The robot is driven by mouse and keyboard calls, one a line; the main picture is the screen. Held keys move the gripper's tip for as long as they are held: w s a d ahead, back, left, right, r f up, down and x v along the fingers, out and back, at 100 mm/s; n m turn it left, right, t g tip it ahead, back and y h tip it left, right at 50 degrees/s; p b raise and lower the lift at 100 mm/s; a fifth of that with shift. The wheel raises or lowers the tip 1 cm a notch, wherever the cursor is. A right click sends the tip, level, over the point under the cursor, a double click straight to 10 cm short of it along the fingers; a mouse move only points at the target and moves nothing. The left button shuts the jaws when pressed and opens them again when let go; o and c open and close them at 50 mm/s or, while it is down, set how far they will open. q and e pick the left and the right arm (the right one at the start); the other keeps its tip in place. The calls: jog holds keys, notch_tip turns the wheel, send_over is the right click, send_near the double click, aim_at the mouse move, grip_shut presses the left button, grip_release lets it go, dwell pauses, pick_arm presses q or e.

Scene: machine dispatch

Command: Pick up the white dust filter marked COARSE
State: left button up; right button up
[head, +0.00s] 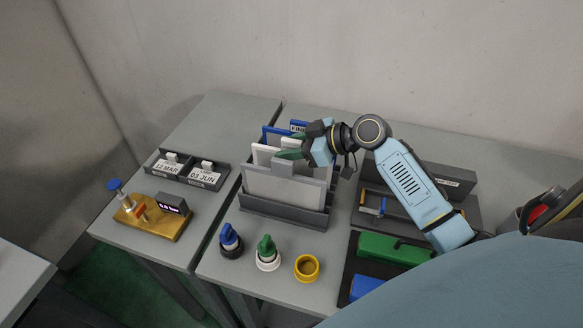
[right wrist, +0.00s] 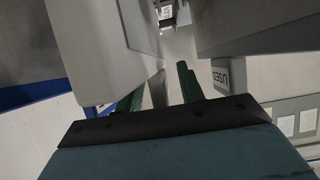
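A dark grey rack (head: 262,213) on the middle table holds several upright panels. The front panel (head: 285,188) is grey-framed with a tab on top. A white panel (head: 262,153) stands behind it, and blue-framed panels (head: 273,133) stand at the back. No COARSE marking is readable. My right gripper (head: 289,152) is over the rack's top, its green fingers pointing left beside the white panel and front tab. In the right wrist view its fingers (right wrist: 160,92) are apart, between large pale panels, with no clear contact. My left gripper is not in view.
Green and blue blocks lie at the right. A USED label (right wrist: 221,73) shows in the wrist view.

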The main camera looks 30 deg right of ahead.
jog(key=shift+x, duration=0.75)
grip_shut()
